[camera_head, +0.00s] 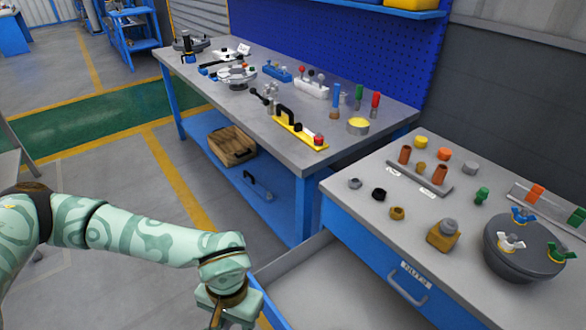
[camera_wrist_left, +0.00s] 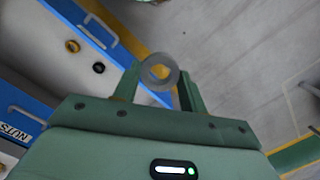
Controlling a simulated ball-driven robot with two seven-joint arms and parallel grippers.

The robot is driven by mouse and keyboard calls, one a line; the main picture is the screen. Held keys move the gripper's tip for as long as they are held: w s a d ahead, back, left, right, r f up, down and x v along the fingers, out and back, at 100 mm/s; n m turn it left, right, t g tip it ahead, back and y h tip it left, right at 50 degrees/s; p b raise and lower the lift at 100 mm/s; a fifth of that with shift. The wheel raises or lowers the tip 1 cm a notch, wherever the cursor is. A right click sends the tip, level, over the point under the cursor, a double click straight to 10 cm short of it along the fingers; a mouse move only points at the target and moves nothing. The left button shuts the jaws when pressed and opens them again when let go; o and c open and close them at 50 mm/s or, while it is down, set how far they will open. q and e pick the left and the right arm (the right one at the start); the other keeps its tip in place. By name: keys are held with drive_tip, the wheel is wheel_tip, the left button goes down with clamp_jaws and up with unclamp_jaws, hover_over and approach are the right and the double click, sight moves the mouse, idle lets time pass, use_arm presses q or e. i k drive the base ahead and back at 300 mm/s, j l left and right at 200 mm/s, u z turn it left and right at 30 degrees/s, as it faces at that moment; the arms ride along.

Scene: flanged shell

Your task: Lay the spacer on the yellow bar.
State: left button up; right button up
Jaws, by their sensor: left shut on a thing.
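My left gripper (camera_wrist_left: 159,82) is shut on a grey ring, the spacer (camera_wrist_left: 148,73), whose open hole shows between the two green fingers in the left wrist view. In the head view my left gripper (camera_head: 226,302) hangs low at the bottom edge, left of the open drawer, and the spacer cannot be made out there. The yellow bar (camera_head: 308,140) lies on the far workbench near its front edge, with a black handle and a red knob on it. The gripper is well apart from the bar. My right gripper is not in view.
The workbench (camera_head: 391,112) holds several tools and a yellow-topped cylinder (camera_head: 358,125) right of the bar. The near table (camera_head: 345,170) carries several small parts and a dark round shell (camera_head: 520,255). Its drawer (camera_head: 335,285) stands open beside my arm. Floor is free left of the workbench.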

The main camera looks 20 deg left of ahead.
sight(309, 137)
drive_tip(key=k+z, duration=0.15)
drive_tip(key=z, duration=0.25)
drive_tip(key=k+z, duration=0.1)
drive_tip(key=z, duration=0.3)
drive_tip(key=k+l+z, duration=0.15)
drive_tip(key=z, duration=0.25)
drive_tip(key=j+z, duration=0.15)
drive_tip(key=j, duration=0.65)
drive_tip(key=j+z, duration=0.15)
drive_tip(key=j, duration=0.65)
drive_tip(key=k+j+z, duration=0.15)
drive_tip(key=j, duration=0.6)
